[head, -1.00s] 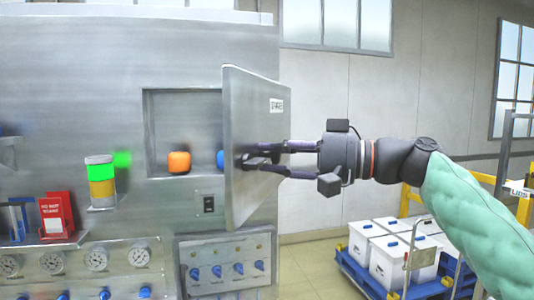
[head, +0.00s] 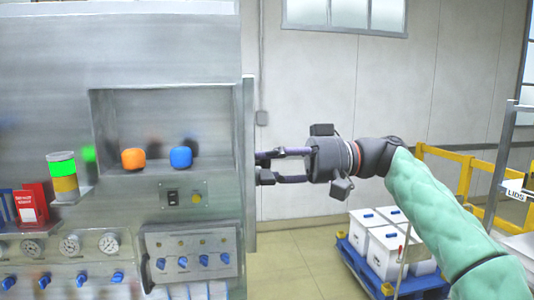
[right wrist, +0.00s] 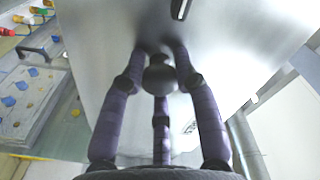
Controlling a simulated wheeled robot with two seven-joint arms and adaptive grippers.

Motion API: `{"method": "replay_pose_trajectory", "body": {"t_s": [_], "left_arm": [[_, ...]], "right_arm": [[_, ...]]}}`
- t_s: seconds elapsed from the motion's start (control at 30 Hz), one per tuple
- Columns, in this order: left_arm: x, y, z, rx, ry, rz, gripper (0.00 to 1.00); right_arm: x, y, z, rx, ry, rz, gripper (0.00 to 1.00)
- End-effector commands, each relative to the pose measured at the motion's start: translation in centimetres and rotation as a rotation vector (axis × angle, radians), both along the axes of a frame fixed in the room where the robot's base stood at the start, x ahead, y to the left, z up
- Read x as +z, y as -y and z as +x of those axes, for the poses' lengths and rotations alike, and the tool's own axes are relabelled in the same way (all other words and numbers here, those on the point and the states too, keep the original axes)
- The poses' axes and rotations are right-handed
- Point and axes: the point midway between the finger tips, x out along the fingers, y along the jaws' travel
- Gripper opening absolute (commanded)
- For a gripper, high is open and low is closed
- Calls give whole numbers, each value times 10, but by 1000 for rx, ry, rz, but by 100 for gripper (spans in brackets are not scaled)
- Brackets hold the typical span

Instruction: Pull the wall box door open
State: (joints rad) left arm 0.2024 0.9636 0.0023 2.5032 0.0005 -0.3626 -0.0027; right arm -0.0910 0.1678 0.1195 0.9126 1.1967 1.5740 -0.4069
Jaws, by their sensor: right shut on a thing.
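The wall box door (head: 248,160) is a silver metal panel on the right side of the box opening. It stands open, seen nearly edge-on in the head view. Its flat face (right wrist: 110,35) fills much of the right wrist view. The wall box (head: 140,112) is a recess in the metal wall, with its inside fully visible. My left gripper is not in view.
An orange block (head: 134,158) and a blue block (head: 181,157) sit inside the box. A green and amber light (head: 63,176) stands left of it. A knob panel (head: 192,255) is below. White bins (head: 386,250) on a blue cart and a yellow rail (head: 470,160) stand at the right.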

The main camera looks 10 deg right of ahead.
Motion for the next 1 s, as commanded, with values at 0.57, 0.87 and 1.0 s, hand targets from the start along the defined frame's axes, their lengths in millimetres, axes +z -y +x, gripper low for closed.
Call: {"method": "replay_pose_trajectory", "body": {"t_s": [0.57,0.87,1.0], "left_arm": [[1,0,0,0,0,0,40],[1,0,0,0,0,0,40],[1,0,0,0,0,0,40]], "right_arm": [[-5,-1,1,13,-6,-6,56],[-2,0,0,11,-2,-3,56],[-1,8,1,9,-2,-1,56]]}}
